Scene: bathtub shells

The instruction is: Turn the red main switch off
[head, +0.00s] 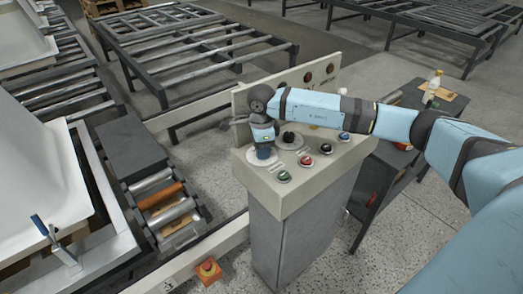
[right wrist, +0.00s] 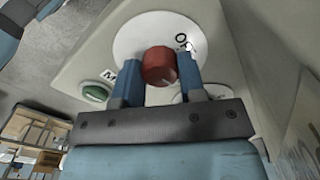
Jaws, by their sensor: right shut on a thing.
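The red main switch (right wrist: 159,66) is a round red knob on a white round plate (right wrist: 135,38) with black lettering. My right gripper (right wrist: 161,76) has its two blue fingers on either side of the knob, shut on it. In the head view my right gripper (head: 263,150) points down at the left end of the control panel's top (head: 313,182). There the gripper hides the red knob, and only part of the white plate shows around the fingertips. My left gripper is not in view.
Close to the gripper on the panel are a green button (head: 283,176), a red button (head: 304,160), a black knob (head: 289,138) and a blue button (head: 344,136). A raised back panel (head: 305,84) stands behind. Roller conveyors and white tub shells (head: 40,180) are at left.

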